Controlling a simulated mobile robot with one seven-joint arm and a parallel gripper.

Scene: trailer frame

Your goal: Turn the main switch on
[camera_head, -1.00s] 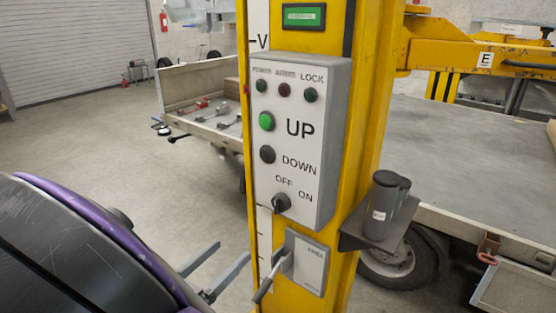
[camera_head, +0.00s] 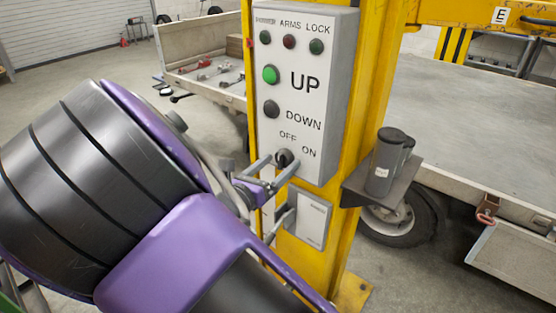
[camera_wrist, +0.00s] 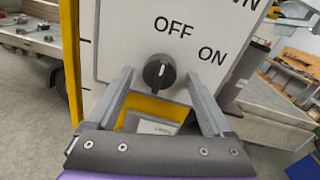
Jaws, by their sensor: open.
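The rotary main switch (camera_head: 285,158) is a black knob marked OFF and ON, low on the light grey control box (camera_head: 310,75). In the wrist view, the knob (camera_wrist: 159,73) has a white mark pointing up toward OFF. My gripper (camera_head: 272,171) is open in front of it, and its fingers partly cover the knob in the head view. In the wrist view my gripper (camera_wrist: 158,80) has one finger to each side of the knob, with visible gaps. Whether the fingertips reach level with the knob is hard to tell.
The box is fixed to a yellow post (camera_head: 350,215). Below the knob is a smaller grey box (camera_head: 312,218) with a lever, partly behind my gripper. A shelf (camera_head: 405,180) with dark cylinders (camera_head: 385,165) juts out to the right. A green button (camera_head: 270,75) is above.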

